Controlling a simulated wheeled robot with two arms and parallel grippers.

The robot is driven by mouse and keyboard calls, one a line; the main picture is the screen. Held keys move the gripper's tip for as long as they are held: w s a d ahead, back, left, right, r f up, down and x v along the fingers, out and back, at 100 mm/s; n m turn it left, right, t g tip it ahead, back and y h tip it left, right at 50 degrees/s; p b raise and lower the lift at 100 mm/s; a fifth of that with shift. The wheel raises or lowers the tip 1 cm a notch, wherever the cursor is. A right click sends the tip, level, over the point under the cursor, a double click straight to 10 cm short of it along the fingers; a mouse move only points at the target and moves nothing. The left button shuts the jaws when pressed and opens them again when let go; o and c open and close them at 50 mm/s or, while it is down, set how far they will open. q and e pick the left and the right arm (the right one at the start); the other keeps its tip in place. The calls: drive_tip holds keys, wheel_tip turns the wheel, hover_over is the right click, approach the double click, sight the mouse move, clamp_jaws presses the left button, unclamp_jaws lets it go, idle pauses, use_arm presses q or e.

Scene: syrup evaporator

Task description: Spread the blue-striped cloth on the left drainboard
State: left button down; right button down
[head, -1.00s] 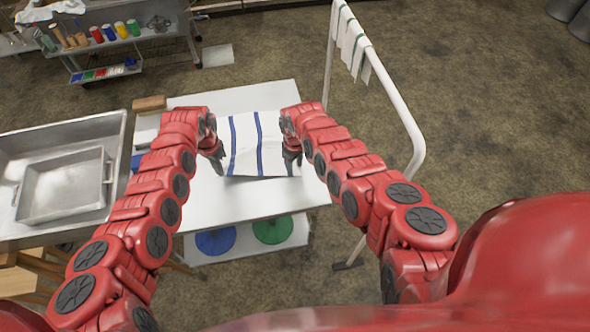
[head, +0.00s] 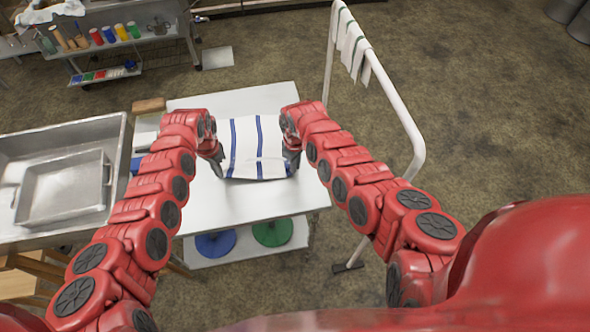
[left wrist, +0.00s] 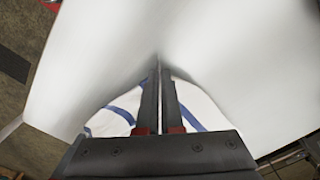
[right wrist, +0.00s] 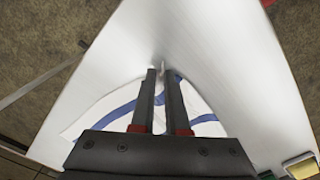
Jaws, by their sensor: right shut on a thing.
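The white cloth with blue stripes (head: 252,140) lies between my two grippers, over the white top (head: 245,205), its near edge bent and sagging. My left gripper (head: 218,165) is at the cloth's left side. In the left wrist view (left wrist: 158,75) its fingers are nearly together and the cloth draws in to them. My right gripper (head: 291,163) is at the cloth's right side, shut on the cloth, which also shows in the right wrist view (right wrist: 205,122). I cannot tell how much of the cloth touches the top. The fingers hide the pinched corners.
A steel basin (head: 118,150) with a pan (head: 65,190) stands at the left. A brown block (head: 148,104) sits at the top's far left corner. A white rail (head: 395,110) with hanging cloths (head: 352,45) stands at the right. The near part of the top is clear.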

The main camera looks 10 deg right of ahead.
use_arm(q)
drive_tip(key=shift+s, duration=0.1)
use_arm(e)
wheel_tip(320, 180, up, 3)
drive_tip(key=shift+r, duration=0.2)
use_arm(q)
drive_tip(key=c, duration=1.3)
unclamp_jaws()
drive_tip(key=o, duration=0.3)
drive_tip(key=shift+o, duration=0.4)
drive_tip(key=o, duration=0.5)
drive_tip(key=shift+o, duration=0.3)
drive_tip(key=o, duration=0.4)
drive_tip(key=shift+c, duration=0.2)
wheel_tip(320, 180, up, 6)
drive_tip(key=p, duration=0.5)
drive_tip(key=shift+f, duration=0.15)
use_arm(e)
wheel_tip(320, 180, up, 5)
drive_tip(key=shift+r, duration=0.15)
